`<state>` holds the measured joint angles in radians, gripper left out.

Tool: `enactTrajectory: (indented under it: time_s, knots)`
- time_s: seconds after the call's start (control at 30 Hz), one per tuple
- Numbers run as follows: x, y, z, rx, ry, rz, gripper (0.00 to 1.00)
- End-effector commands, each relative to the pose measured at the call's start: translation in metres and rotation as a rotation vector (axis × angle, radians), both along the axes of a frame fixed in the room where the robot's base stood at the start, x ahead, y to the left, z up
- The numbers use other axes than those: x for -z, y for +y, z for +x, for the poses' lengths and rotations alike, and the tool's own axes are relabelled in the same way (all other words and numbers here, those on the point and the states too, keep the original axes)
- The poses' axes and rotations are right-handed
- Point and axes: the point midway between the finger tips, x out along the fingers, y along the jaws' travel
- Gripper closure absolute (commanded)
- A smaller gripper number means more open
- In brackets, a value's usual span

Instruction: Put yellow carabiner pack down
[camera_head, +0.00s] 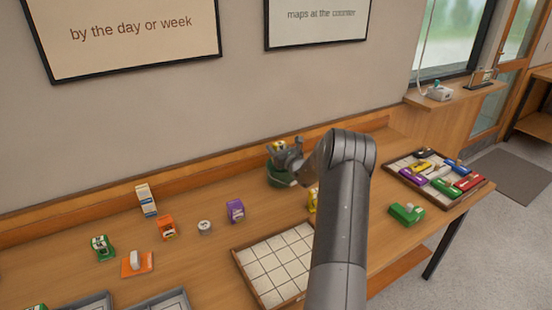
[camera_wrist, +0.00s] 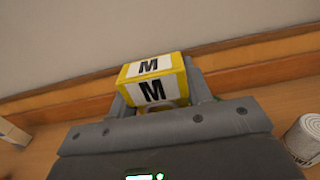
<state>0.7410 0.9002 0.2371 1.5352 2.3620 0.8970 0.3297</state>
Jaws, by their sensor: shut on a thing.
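The yellow carabiner pack (camera_wrist: 152,82), a yellow and white box marked with a black M, sits between the fingers of my gripper (camera_wrist: 160,100) in the wrist view. In the head view my gripper (camera_head: 284,150) is near the back of the table, and a small bit of yellow shows at its jaws. It is shut on the pack. A dark green round container (camera_head: 279,177) shows just below the gripper; I cannot tell whether the pack touches it. Another yellow item (camera_head: 312,200) stands on the table, partly hidden by my arm.
A purple pack (camera_head: 235,211), a small can (camera_head: 205,227), an orange pack (camera_head: 167,228) and a tall white box (camera_head: 146,200) stand to the left. An empty gridded tray (camera_head: 236,257) lies in front. At right are a green pack (camera_head: 407,213) and a filled tray (camera_head: 446,206).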

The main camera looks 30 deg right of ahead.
Motion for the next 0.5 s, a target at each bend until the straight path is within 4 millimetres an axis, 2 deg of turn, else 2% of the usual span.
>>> enactTrajectory:
  time_s: [0.17,0.4,0.5]
  knots:
    - [0.009,0.003,0.005,0.001,0.0,0.002,0.81]
    - [0.041,0.003,0.005,0.001,0.001,0.002,0.81]
    - [0.044,0.003,0.005,0.001,-0.001,0.0,0.81]
